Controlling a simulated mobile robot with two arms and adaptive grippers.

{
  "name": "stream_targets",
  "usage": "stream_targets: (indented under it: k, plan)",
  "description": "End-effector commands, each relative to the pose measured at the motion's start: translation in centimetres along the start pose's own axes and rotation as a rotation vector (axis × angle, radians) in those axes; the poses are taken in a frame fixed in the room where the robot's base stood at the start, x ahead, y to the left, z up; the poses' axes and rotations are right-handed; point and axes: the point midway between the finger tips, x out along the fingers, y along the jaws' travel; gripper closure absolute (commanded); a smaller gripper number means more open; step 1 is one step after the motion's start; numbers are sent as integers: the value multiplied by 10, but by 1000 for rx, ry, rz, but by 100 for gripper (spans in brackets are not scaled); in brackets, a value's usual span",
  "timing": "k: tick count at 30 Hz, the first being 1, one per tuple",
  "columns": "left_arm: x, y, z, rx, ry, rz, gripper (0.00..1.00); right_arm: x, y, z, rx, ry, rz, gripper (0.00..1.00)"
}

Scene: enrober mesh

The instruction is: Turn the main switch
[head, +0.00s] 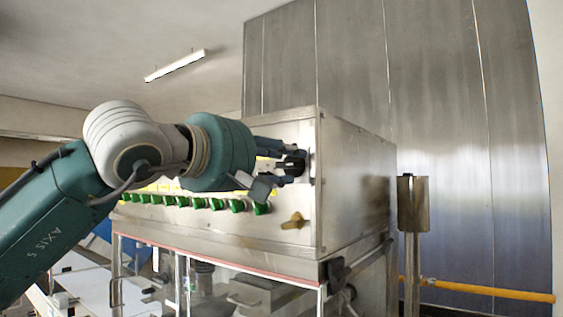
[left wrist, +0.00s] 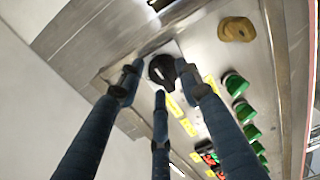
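The main switch is a black rotary knob on a plate at the upper right of the steel control panel. It shows in the left wrist view (left wrist: 162,69) and is mostly hidden by fingers in the head view (head: 293,165). My left gripper (head: 284,172) reaches the panel from the left, its fingers pointing at the knob. In the left wrist view its fingers (left wrist: 159,85) stand around the knob, one on each side and one below. A narrow gap shows on the left side; contact on the right side cannot be told. My right gripper is out of view.
A row of green knobs (head: 236,206) with yellow labels runs along the panel below my left gripper. A brass-coloured knob (head: 295,221) sits at the lower right of the steel cabinet (head: 355,185). A post (head: 412,240) and yellow pipe (head: 470,289) stand to the right.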

Motion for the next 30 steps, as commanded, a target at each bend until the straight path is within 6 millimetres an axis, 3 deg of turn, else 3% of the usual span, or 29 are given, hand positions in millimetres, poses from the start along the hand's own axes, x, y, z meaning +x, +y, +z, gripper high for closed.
stream_targets:
  k: [11, 24, 30]
  plan:
    - [-8, 1, -1, -2, 1, 3, 64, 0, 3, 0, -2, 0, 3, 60]
    - [-94, 0, -1, 1, 2, 2, 64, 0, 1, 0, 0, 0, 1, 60]
    - [-116, 0, 0, -1, 0, 1, 64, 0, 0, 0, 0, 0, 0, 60]
